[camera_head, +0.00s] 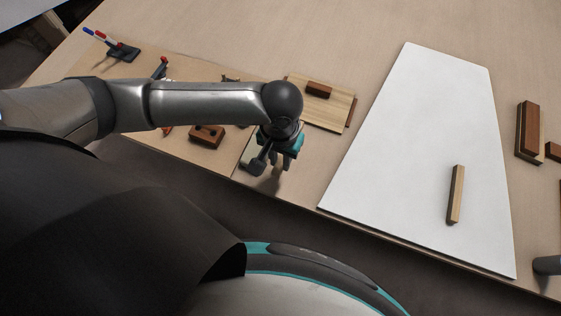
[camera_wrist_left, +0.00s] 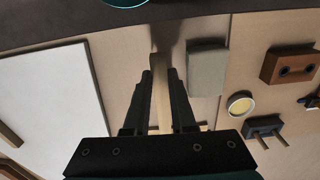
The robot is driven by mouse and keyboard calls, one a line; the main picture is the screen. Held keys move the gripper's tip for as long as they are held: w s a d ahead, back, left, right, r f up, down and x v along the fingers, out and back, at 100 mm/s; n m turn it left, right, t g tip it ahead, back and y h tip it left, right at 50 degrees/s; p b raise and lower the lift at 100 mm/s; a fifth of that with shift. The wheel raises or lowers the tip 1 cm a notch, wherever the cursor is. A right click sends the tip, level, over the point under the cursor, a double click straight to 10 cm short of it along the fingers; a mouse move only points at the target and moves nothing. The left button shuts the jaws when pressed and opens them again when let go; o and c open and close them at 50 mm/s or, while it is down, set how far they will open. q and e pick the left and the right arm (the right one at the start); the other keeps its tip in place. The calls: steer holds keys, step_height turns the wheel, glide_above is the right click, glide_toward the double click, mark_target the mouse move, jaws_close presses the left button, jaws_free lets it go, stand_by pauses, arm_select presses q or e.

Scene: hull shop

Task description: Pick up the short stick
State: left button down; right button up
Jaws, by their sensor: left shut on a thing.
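My left gripper (camera_head: 276,158) is over the front edge of the workbench, left of the white panel. In the left wrist view its two dark fingers (camera_wrist_left: 160,82) are shut on a light wooden stick (camera_wrist_left: 162,100), which runs lengthwise between them and sticks out past their tips. In the head view the gripper and arm hide most of this stick. Another light wooden stick (camera_head: 455,194) lies on the white panel, apart from the gripper.
The white panel (camera_head: 408,130) covers the middle right of the bench. A board with a brown block (camera_head: 319,89) lies behind the gripper. A brown block with two holes (camera_head: 206,134) and clamps (camera_head: 123,52) are at left. Brown blocks (camera_head: 529,130) stand at right.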

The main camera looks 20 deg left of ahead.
arm_select(q)
step_height(320, 180, up, 15)
steer(key=p, duration=0.4)
